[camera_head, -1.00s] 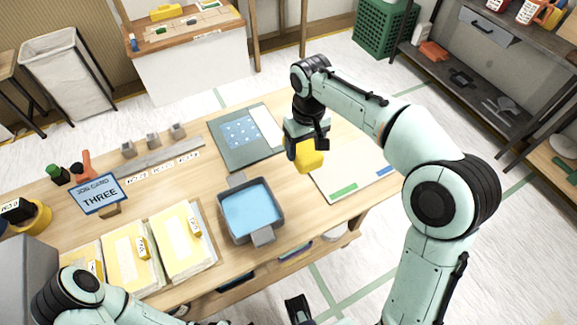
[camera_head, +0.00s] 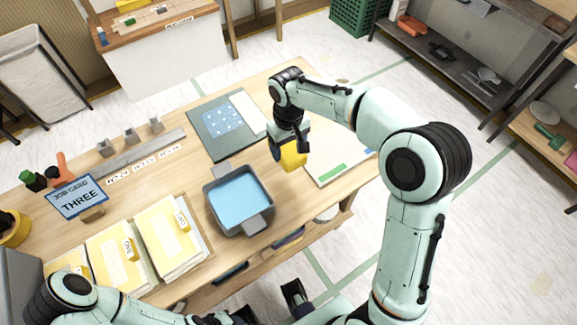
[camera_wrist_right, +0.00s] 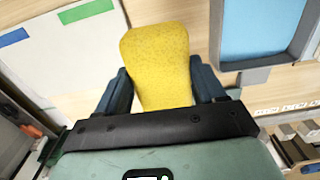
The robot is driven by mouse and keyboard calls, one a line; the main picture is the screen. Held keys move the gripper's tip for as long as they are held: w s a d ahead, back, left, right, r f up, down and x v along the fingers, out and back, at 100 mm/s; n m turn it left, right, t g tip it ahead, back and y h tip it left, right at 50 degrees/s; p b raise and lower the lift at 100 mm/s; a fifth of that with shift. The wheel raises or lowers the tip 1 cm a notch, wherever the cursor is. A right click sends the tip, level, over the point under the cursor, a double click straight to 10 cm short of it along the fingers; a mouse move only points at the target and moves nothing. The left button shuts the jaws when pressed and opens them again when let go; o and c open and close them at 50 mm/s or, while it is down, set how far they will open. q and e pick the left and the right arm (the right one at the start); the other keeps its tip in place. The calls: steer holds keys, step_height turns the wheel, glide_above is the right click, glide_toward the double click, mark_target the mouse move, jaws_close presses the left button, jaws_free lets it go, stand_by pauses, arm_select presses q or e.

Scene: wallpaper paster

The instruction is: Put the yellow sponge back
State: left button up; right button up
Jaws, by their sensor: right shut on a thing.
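The yellow sponge (camera_head: 292,155) is held in my right gripper (camera_head: 288,145), over the right part of the table near the edge of the white board. In the right wrist view the sponge (camera_wrist_right: 158,65) sits between both fingers of the right gripper (camera_wrist_right: 160,88), with its far end sticking out. My left arm comes in at the lower left of the head view. Some dark parts near the bottom edge may be my left gripper, but its jaws cannot be made out.
A grey tray of blue water (camera_head: 211,208) stands left of the sponge. A white board with green and blue strips (camera_head: 338,160) lies at right. A dark blue-grey mat (camera_head: 205,145) lies behind. Yellow folders (camera_head: 168,235) and a job card reading THREE (camera_head: 78,197) are at left.

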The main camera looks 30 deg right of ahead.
mark_target(290, 149)
step_height(290, 149, down, 9)
steer(key=shift+f+b, duration=0.2)
steer(key=shift+b, duration=0.1)
steer(key=o, duration=1.1)
steer(key=shift+f, duration=0.1)
steer(key=shift+f, duration=0.1)
steer(key=r, duration=0.4)
steer(key=r+p, duration=0.1)
steer(key=r, duration=0.8)
steer(key=shift+s+d+r, duration=0.15)
steer(key=shift+s+r, duration=0.1)
steer(key=shift+f, duration=0.1)
